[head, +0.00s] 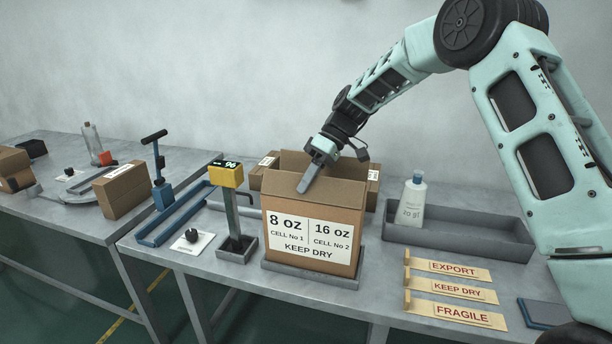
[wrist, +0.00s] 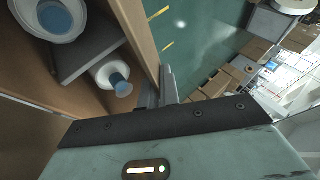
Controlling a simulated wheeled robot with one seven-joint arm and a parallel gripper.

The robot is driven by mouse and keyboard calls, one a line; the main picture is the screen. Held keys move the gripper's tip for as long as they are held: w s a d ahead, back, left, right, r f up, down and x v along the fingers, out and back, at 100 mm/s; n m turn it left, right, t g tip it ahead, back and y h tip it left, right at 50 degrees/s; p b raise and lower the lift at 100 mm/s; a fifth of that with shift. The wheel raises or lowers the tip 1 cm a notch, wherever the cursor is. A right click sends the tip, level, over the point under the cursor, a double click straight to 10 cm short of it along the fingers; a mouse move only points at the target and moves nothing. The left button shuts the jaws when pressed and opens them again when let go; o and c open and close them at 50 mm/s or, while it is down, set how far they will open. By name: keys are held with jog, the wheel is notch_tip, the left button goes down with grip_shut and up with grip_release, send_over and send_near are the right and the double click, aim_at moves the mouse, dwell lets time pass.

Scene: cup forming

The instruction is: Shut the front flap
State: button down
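The carton (head: 314,262) stands on the bench, its labelled front facing me. Its front flap (head: 340,192) rises above the label; its exact tilt is hard to tell. The back flap (head: 325,162) stands up behind. My gripper (head: 306,182) looks shut and empty, its fingers pointing down over the near, outer side of the front flap. In the wrist view the fingers (wrist: 163,88) lie beside a cardboard panel (wrist: 140,40). Inside are a bottle with a blue cap (wrist: 118,84), a larger round blue-and-white top (wrist: 55,18) and a grey divider (wrist: 88,52). Contact is unclear.
A yellow-headed post (head: 228,176) stands left of the carton. A grey tray (head: 455,235) with a white bottle (head: 412,200) is to the right. Wooden stamps lie in front of it, including the FRAGILE one (head: 460,312). A blue frame (head: 175,215) is further left.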

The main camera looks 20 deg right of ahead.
jog(key=shift+w+f+g+y, duration=0.1)
jog(key=shift+g+y, duration=0.2)
dwell(0.4)
jog(key=c, duration=1.6)
grip_release()
jog(key=shift+c, duration=0.2)
jog(key=shift+d, duration=0.1)
jog(key=b+v, duration=0.1)
jog(key=v, duration=1.6)
jog(key=shift+w+d, duration=0.1)
